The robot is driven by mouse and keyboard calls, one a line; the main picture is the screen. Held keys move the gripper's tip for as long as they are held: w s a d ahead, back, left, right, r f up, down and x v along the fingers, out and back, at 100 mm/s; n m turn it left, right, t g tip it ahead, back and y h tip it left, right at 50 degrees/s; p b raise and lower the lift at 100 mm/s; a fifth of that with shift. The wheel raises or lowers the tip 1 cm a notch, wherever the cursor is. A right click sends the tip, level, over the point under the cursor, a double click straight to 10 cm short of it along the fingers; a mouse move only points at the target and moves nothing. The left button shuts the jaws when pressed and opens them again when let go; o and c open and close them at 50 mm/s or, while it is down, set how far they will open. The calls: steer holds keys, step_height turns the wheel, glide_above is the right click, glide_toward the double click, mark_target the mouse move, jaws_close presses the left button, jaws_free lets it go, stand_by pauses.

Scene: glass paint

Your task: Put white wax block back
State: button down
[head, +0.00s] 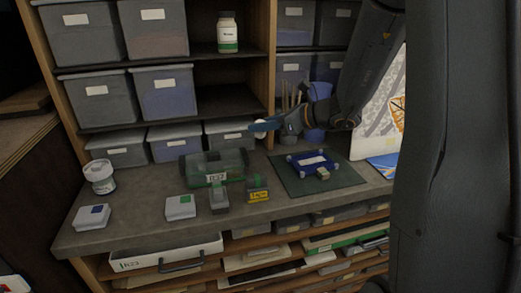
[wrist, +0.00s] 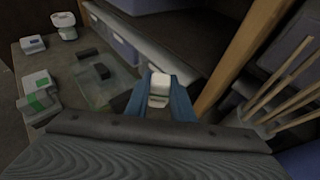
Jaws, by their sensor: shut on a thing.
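A small white block (wrist: 159,88), which looks like the white wax block, is held between the blue fingers of my gripper (wrist: 160,97) in the wrist view. In the head view its pale end (head: 258,128) shows at the tip of my gripper (head: 266,126). My gripper is shut on it, above the back of the grey counter (head: 150,220) and in front of the shelf unit. The fingers hide part of the block.
A blue frame (head: 297,162) lies on a green mat (head: 345,177). Brushes (wrist: 290,85) stand close by on the right. An open shelf bay (head: 225,101) is behind, beside grey bins (head: 166,93).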

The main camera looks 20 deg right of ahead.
step_height(320, 180, down, 9)
steer(key=shift+r+p, duration=0.1)
steer(key=shift+p, duration=0.6)
steer(key=shift+f, duration=0.25)
steer(key=c, duration=1.8)
jaws_free()
steer(key=shift+r, duration=0.2)
